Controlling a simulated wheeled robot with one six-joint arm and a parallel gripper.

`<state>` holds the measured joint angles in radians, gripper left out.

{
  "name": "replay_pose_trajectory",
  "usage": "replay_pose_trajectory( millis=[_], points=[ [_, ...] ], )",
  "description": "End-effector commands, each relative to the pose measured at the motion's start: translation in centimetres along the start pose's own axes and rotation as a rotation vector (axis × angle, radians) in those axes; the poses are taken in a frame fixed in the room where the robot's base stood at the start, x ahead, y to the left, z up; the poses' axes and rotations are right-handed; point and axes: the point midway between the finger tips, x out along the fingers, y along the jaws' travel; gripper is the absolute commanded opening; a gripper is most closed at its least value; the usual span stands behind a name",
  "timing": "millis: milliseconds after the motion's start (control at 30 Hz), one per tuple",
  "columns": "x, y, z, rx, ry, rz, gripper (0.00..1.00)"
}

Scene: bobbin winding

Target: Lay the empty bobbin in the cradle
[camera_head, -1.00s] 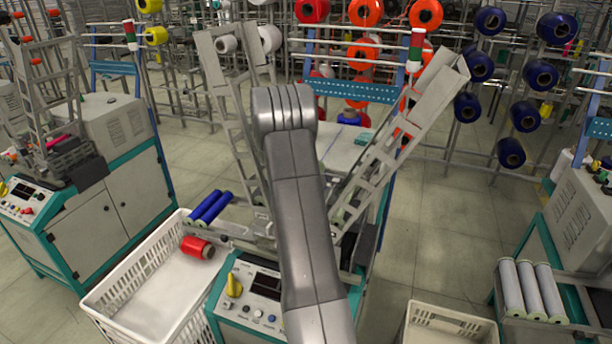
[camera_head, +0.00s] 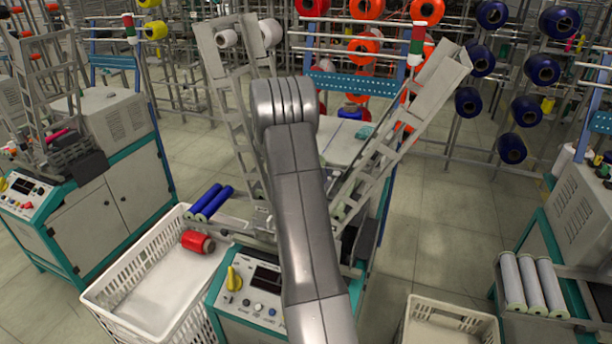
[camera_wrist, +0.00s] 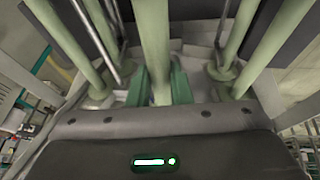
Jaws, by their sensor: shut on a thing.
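In the wrist view, a pale green empty bobbin (camera_wrist: 155,40) stands lengthwise in the picture between the two green fingers of my gripper (camera_wrist: 157,88), which is shut on it. In the head view, my arm covers the middle of the centre winding machine (camera_head: 240,290), so my gripper, the held bobbin and most of the cradle area are hidden there. I cannot tell whether the bobbin touches the cradle.
Two slanted grey frame arms (camera_head: 410,120) rise from the centre machine. A white crate (camera_head: 120,300) with a red bobbin (camera_head: 197,242) stands at its left, beside two blue bobbins (camera_head: 210,203). Another crate (camera_head: 440,318) and pale tubes (camera_head: 530,285) are at the right.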

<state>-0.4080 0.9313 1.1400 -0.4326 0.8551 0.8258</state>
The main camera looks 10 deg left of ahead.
Motion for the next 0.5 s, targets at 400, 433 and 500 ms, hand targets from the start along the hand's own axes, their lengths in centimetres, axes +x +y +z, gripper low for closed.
replay_pose_trajectory(
  millis=[400, 433, 500],
  points=[
    [1.9, -0.3, 0.8, 0.0, 0.0, 0.0, 0.0],
    [2.1, -0.3, 0.8, 0.0, 0.0, 0.0, 0.0],
    [2.4, -0.4, 0.9, 0.0, 0.0, 0.0, 0.0]
  ],
)
